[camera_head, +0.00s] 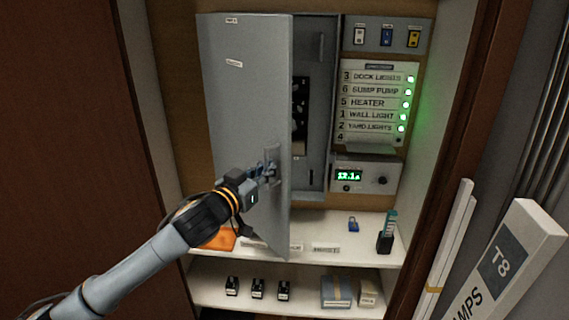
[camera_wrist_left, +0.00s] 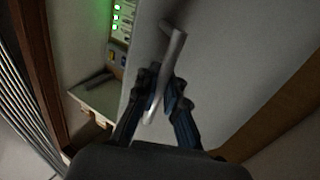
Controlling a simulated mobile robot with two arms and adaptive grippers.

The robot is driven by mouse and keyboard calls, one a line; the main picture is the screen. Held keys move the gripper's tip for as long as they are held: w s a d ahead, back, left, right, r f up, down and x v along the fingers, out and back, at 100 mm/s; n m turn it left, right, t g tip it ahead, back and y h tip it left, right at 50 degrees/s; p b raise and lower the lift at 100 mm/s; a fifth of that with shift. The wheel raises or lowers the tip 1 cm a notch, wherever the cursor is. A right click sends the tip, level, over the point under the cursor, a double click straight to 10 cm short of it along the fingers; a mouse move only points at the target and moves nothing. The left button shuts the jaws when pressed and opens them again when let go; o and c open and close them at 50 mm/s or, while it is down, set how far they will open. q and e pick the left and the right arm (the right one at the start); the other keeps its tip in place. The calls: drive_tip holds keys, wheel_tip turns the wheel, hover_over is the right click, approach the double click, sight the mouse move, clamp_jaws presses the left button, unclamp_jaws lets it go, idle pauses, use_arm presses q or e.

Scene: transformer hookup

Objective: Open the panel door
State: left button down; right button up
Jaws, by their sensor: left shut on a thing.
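The grey panel door (camera_head: 240,110) stands partly open, hinged on its left side, with a gap at its right edge showing the panel's inside (camera_head: 313,130). My left gripper (camera_head: 264,172) is at the door's handle (camera_head: 271,160), near the free edge. In the left wrist view, the gripper (camera_wrist_left: 162,92) is shut on the handle (camera_wrist_left: 172,50), a grey bar in front of the door face (camera_wrist_left: 215,60). My right gripper is not in view.
To the right are a labelled board (camera_head: 375,105) with green lights and a meter box (camera_head: 365,177). Below, a shelf (camera_head: 350,245) holds a blue padlock (camera_head: 353,224) and an orange item (camera_head: 220,238). A white box marked T8 (camera_head: 510,260) leans at the right.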

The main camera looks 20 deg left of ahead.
use_arm(q)
drive_tip(key=s+a+p, duration=0.2)
drive_tip(key=s+a, duration=0.7)
drive_tip(key=s, duration=0.1)
drive_tip(key=shift+s+a+f+p, duration=0.25)
drive_tip(key=shift+s+a+p, duration=0.05)
drive_tip(key=shift+s, duration=0.1)
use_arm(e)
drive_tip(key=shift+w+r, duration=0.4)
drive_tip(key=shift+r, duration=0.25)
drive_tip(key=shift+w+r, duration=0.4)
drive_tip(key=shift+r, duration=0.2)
use_arm(q)
drive_tip(key=c, duration=1.6)
unclamp_jaws()
drive_tip(key=shift+o, duration=0.9)
drive_tip(key=shift+s+r, duration=0.2)
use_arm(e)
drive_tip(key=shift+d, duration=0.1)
